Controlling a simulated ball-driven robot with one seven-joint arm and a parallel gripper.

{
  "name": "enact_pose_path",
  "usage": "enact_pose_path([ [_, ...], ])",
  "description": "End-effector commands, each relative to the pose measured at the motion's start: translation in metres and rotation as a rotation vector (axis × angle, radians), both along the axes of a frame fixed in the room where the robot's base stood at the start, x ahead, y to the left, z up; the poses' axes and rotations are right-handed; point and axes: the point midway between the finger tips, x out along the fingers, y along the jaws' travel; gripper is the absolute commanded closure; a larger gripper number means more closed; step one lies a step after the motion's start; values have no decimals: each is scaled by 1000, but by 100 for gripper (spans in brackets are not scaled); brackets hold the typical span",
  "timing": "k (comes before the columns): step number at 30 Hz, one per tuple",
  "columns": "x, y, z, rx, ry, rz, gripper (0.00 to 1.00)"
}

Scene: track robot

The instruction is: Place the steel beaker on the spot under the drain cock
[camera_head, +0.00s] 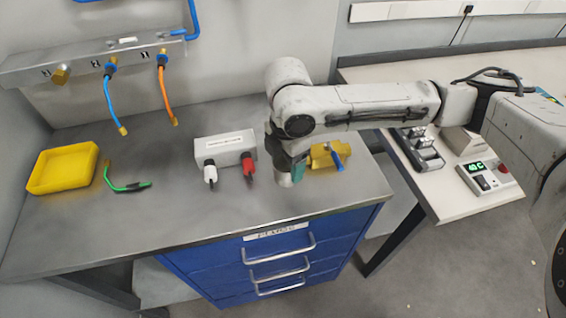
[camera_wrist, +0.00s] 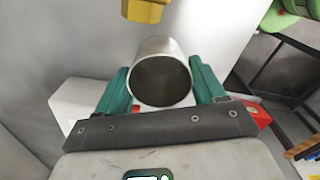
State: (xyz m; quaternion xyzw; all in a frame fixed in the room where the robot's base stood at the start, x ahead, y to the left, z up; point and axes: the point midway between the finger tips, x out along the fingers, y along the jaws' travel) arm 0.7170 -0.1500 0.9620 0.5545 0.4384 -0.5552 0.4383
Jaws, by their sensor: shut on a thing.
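The steel beaker (camera_wrist: 161,52) is between the two green fingers of my gripper (camera_wrist: 162,84) in the wrist view, its open mouth facing the camera. My gripper is shut on it. In the head view my gripper (camera_head: 292,168) is low over the grey bench, with the beaker (camera_head: 284,180) partly showing below it; I cannot tell if it touches the bench. The brass drain cock (camera_head: 325,155) with a blue handle is just right of my gripper. A yellow part (camera_wrist: 146,10) shows at the top of the wrist view. I cannot make out the spot under the cock.
A grey box (camera_head: 226,147) with a white and a red plug stands left of my gripper. A yellow tray (camera_head: 62,168) and a green hose (camera_head: 128,186) lie further left. The front middle of the bench is clear. A white table (camera_head: 435,205) with instruments is at right.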

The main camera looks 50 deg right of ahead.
Motion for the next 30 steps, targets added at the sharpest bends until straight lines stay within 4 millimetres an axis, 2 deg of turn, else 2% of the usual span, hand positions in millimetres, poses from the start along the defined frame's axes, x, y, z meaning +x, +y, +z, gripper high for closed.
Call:
enact_pose_path([
  [6, 0, 0, -3, 1, 0, -1, 62],
  [7, 0, 0, -3, 0, 0, -1, 29],
  [14, 0, 0, -2, 0, 0, -1, 7],
  [23, 0, 0, 1, 0, -1, 0, 6],
  [26, 1, 0, 8, -1, -3, 0, 6],
  [30, 1, 0, 31, 0, -4, 0, 6],
])
